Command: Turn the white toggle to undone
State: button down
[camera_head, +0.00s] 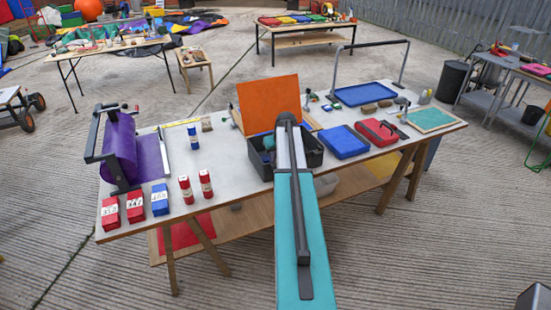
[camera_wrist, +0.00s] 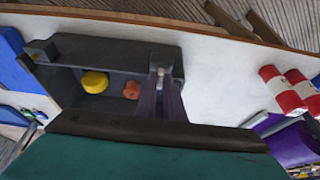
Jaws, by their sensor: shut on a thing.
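My gripper (camera_wrist: 162,82) shows in the wrist view, its dark fingers reaching over the dark grey crate (camera_wrist: 100,50). The fingers are shut on a small pale piece at their tips, which looks like the white toggle (camera_wrist: 160,71). It sits at the crate wall, near one corner. The fingers hide most of it, so which way it is turned cannot be told. In the head view my teal arm covers the middle of the crate (camera_head: 315,158) and hides the toggle and the fingertips.
A yellow round thing (camera_wrist: 95,82) and an orange-red piece (camera_wrist: 132,90) lie in the crate. An orange panel (camera_head: 268,101) stands behind it. Red cylinders (camera_head: 186,190) stand to its left and a blue case (camera_head: 344,142) lies to its right on the table.

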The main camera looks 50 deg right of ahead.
jog(key=shift+m, duration=0.3)
jog(key=m+b, duration=0.1)
jog(key=m, duration=0.1)
jog(key=m+g+h+b, duration=0.1)
jog(key=m+h+b, duration=0.1)
jog(key=m+b, duration=0.1)
jog(key=shift+w+a+f+m, duration=0.1)
jog(key=shift+w+a+m, duration=0.1)
jog(key=shift+w+m, duration=0.1)
jog(key=m+g+b, duration=0.1)
jog(key=m, duration=0.1)
jog(key=m+g+b, duration=0.1)
jog(key=m, duration=0.2)
jog(key=shift+w+h+b, duration=0.15)
jog(key=shift+h+b, duration=0.2)
jog(key=shift+h, duration=0.05)
jog(key=m+g+b, duration=0.2)
jog(key=m, duration=0.2)
jog(key=shift+w, duration=0.15)
jog(key=shift+m+g+y+b, duration=0.3)
jog(key=shift+m+g+b, duration=0.15)
jog(key=shift+m, duration=0.95)
jog(key=c, duration=1.9)
grip_release()
jog(key=shift+o, duration=0.2)
jog(key=shift+r, duration=0.2)
